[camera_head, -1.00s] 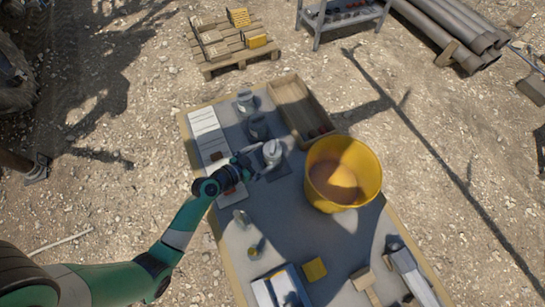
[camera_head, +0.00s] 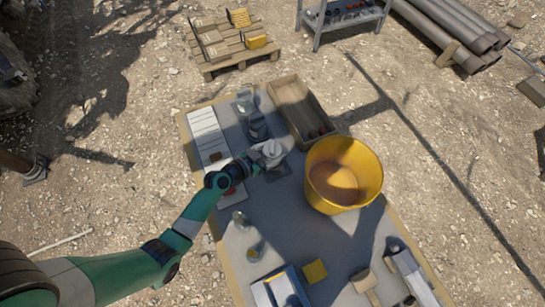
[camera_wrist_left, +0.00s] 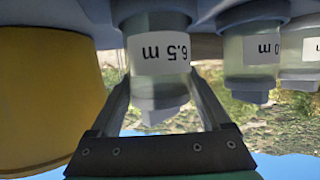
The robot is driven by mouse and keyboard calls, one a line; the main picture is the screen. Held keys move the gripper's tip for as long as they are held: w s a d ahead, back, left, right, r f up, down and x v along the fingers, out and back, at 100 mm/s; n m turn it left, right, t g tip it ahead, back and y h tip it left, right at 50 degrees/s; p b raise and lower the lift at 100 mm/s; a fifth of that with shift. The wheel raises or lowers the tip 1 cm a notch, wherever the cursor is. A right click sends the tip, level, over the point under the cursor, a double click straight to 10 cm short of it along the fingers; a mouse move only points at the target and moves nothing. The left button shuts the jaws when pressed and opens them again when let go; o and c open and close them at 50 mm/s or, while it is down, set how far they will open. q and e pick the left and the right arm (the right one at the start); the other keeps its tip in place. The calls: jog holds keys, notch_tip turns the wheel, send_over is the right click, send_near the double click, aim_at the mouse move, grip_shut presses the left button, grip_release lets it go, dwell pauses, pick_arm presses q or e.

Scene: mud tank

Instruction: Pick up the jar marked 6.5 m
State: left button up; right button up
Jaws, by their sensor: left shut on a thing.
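The jar marked 6.5 m (camera_wrist_left: 160,48) stands between my left gripper's fingers in the left wrist view, which is upside down; its white label faces the camera. In the head view this jar (camera_head: 272,149) is pale with a light top and stands over a dark patch of the table, left of the yellow bucket. My left gripper (camera_head: 264,158) is shut on it from the front left. Whether its base touches the table I cannot tell. My right gripper is not in view.
The yellow bucket (camera_head: 358,163) with brown contents stands close to the right of the jar. Two more jars (camera_head: 257,126) (camera_head: 244,103) stand behind it. A wooden tray (camera_head: 282,103) lies at the back. White labelled boards (camera_head: 205,131) lie along the left edge.

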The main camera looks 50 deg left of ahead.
aim_at(273, 145)
pick_arm(q)
grip_shut()
jog(key=shift+r, duration=0.15)
jog(key=shift+r, duration=0.2)
notch_tip(273, 145, up, 3)
jog(key=shift+f+p, duration=0.15)
jog(key=shift+p, duration=0.7)
jog(key=s+d+r+p, duration=0.5)
jog(key=s+d+r, duration=0.2)
jog(key=s+r, duration=0.2)
jog(key=s, duration=0.2)
jog(key=shift+s+d+r+p, duration=0.3)
jog(key=shift+s+r+p, duration=0.05)
jog(key=shift+s+p, duration=0.05)
